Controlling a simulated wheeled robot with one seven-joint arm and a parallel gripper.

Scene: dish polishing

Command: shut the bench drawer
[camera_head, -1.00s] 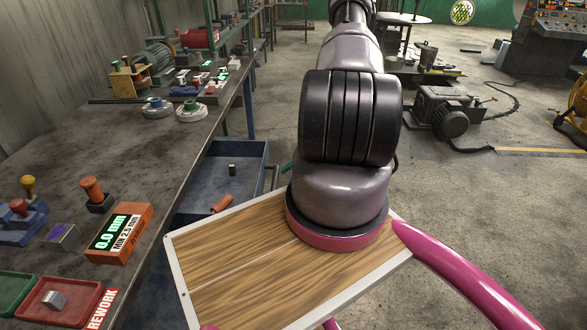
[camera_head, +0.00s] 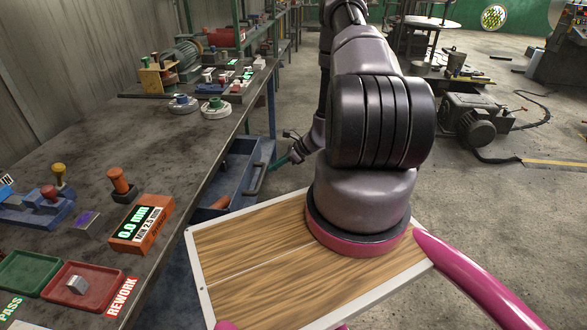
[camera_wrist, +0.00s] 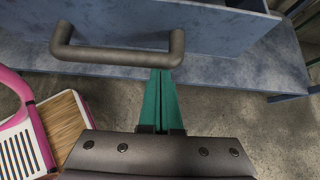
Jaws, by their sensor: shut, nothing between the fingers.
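The blue bench drawer (camera_head: 238,178) stands partly open under the left bench, with its front facing right. Its grey bar handle (camera_head: 256,180) is on that front and crosses the upper part of the wrist view (camera_wrist: 110,57). My gripper (camera_head: 271,167) is at the drawer front, beside the handle. In the wrist view its teal fingers (camera_wrist: 160,74) are together and empty, with their tips at the handle's right end. I cannot tell whether they touch the handle or the front. An orange piece (camera_head: 220,203) shows inside the drawer.
The bench top (camera_head: 165,165) holds an orange gauge (camera_head: 141,224), a green tray (camera_head: 30,272), a red tray (camera_head: 82,287) and stamps. A motor (camera_head: 475,120) with a cable lies on the floor at right.

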